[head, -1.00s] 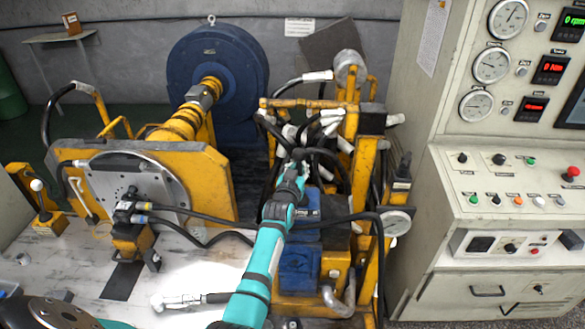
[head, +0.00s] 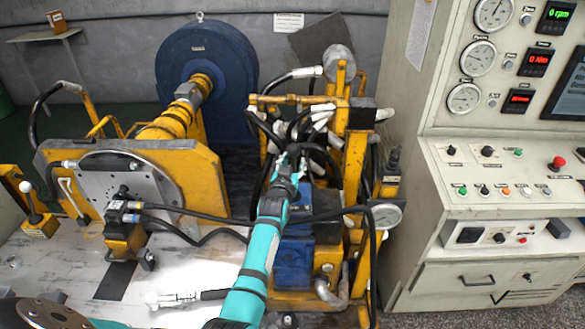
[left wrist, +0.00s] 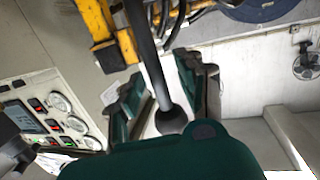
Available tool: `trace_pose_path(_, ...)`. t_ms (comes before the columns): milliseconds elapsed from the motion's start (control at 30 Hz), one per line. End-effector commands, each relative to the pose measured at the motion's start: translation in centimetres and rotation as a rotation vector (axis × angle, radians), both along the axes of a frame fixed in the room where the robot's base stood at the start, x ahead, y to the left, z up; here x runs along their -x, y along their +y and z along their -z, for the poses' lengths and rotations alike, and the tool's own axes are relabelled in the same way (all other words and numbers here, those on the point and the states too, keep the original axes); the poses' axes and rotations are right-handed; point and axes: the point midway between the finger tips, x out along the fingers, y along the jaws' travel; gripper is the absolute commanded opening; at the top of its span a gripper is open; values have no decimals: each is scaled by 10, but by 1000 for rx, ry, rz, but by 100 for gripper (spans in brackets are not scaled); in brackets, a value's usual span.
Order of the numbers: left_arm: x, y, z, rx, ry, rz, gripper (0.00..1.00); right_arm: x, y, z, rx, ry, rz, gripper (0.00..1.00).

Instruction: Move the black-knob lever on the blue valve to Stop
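The black-knob lever (left wrist: 172,121) shows in the left wrist view as a dark rod ending in a round black knob. My left gripper (left wrist: 162,98) is open, with one green finger on each side of the rod; I cannot tell whether either finger touches it. In the head view my left gripper (head: 288,162) is over the hydraulic unit, above the blue valve (head: 298,205), and the lever is not clearly visible among the hoses. My teal arm covers part of the valve. I cannot read a Stop mark. My right gripper is not in view.
Black hoses and the yellow frame (head: 356,150) crowd the gripper. A pressure gauge (head: 386,215) sits right of the valve. The control cabinet (head: 470,165) stands at the right. A white-knob lever (head: 26,187) stands on a yellow block at the far left.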

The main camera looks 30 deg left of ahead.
Motion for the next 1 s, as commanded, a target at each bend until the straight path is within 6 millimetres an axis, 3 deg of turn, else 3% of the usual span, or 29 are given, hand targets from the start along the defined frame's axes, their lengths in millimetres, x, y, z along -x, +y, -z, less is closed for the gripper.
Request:
trace_pose_path(167, 17, -5, 0, 0, 0, 0, 37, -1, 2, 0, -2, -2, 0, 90)
trace_pose_path(600, 100, -27, -7, 1, 4, 2, 37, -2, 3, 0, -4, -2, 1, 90)
trace_pose_path(800, 114, -31, -10, 2, 3, 2, 37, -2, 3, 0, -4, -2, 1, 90)
trace_pose_path(1000, 115, -31, -10, 2, 3, 2, 37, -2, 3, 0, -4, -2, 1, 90)
